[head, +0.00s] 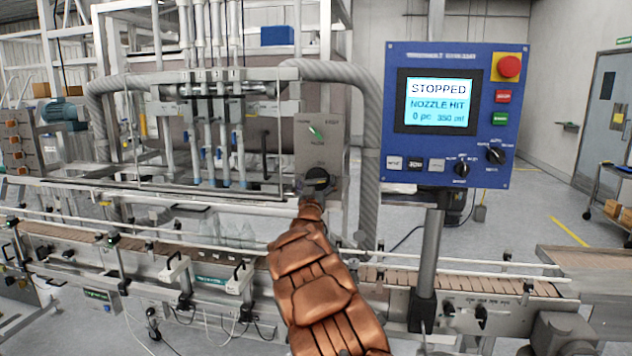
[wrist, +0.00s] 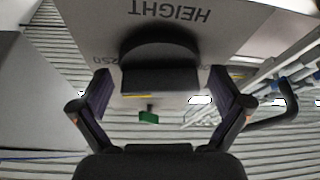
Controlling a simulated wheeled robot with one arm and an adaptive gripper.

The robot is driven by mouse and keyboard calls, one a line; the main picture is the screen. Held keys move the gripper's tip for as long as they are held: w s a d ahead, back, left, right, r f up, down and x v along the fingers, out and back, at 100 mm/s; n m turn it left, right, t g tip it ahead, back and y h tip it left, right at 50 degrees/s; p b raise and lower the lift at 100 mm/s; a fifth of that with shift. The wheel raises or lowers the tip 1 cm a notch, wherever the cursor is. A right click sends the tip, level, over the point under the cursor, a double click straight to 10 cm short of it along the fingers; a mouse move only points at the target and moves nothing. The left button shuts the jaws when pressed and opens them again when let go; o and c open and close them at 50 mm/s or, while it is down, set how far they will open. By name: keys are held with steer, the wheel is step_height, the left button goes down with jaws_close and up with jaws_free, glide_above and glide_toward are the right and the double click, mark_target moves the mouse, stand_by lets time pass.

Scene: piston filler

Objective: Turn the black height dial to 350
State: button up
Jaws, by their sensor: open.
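The black height dial (head: 318,178) sits low on a grey panel of the filler in the head view. In the wrist view the dial (wrist: 160,72) is a large black knob below the upside-down word HEIGHT, with a yellow mark on its near edge. My gripper (wrist: 163,103) is open, with one finger on each side of the knob and visible gaps between. In the head view my gripper (head: 312,196) is just below the dial, its fingers hard to make out.
A blue control box (head: 450,115) at right reads STOPPED, NOZZLE HIT, 0 pc, 350 ml. Nozzles (head: 212,150) hang at left. A railed conveyor (head: 460,278) runs below.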

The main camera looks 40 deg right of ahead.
steer(key=shift+c, duration=0.2)
steer(key=c, duration=1)
steer(key=shift+n+b, duration=0.3)
steer(key=shift+n, duration=0.1)
steer(key=n+y+b, duration=0.1)
steer(key=n+t+b, duration=0.1)
steer(key=n, duration=0.1)
steer(key=shift+s+n+t+y, duration=0.1)
steer(key=shift+n+t+y, duration=0.2)
steer(key=shift+y, duration=0.1)
steer(key=n+y+b, duration=0.2)
steer(key=n, duration=0.3)
steer(key=shift+t, duration=0.4)
steer(key=n+y+b, duration=0.1)
steer(key=n+y, duration=0.1)
steer(key=n, duration=0.2)
steer(key=shift+r, duration=0.2)
steer(key=shift+n+g+y+p, duration=0.3)
steer(key=shift+n+y+p, duration=0.3)
steer(key=shift+n, duration=1.3)
steer(key=shift+f, duration=0.1)
